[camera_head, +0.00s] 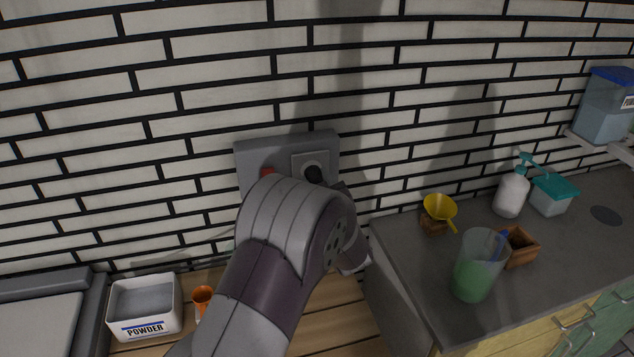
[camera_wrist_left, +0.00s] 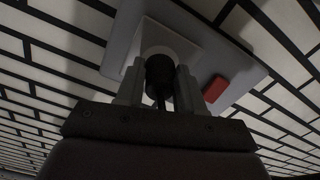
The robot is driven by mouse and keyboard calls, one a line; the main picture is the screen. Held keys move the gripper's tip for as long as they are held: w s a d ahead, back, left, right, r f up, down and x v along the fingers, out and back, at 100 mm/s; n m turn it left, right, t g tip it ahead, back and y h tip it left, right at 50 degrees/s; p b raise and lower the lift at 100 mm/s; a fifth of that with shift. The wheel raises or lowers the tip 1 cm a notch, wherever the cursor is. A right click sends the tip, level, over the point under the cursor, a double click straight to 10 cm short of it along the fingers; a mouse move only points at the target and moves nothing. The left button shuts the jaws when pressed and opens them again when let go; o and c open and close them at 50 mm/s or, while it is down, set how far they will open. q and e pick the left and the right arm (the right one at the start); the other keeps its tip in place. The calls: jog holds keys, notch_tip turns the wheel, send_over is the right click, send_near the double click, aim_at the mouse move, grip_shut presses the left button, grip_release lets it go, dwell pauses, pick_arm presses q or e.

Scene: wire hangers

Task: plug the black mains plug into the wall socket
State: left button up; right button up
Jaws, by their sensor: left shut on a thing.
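The wall socket (camera_head: 299,160) is a pale square plate with a round recess, set in a grey panel on the tiled wall. It also shows in the left wrist view (camera_wrist_left: 132,66). The black mains plug (camera_wrist_left: 159,70) is between the two fingers of my left gripper (camera_wrist_left: 160,86), which is shut on it. The plug is at the round recess; I cannot tell how deep it sits. In the head view the plug (camera_head: 314,174) shows dark in front of the socket, and my left arm hides most of the gripper. My right gripper is not in view.
A red switch (camera_wrist_left: 215,88) is beside the socket on the panel (camera_wrist_left: 230,55). Below are a white POWDER box (camera_head: 145,308) and an orange cup (camera_head: 202,299). The grey counter (camera_head: 400,255) at the right holds a yellow funnel (camera_head: 440,207), a green jug (camera_head: 476,275) and a soap bottle (camera_head: 511,193).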

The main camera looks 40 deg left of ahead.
pick_arm(q)
jog(key=shift+w+a, duration=0.35)
jog(key=shift+a, duration=0.05)
jog(key=o, duration=1.1)
jog(key=shift+c, duration=0.2)
jog(key=shift+d, duration=0.1)
jog(key=b+v, duration=0.1)
jog(key=v, duration=1.1)
jog(key=shift+s+d+b, duration=0.2)
jog(key=shift+d+b, duration=0.05)
jog(key=shift+b, duration=0.05)
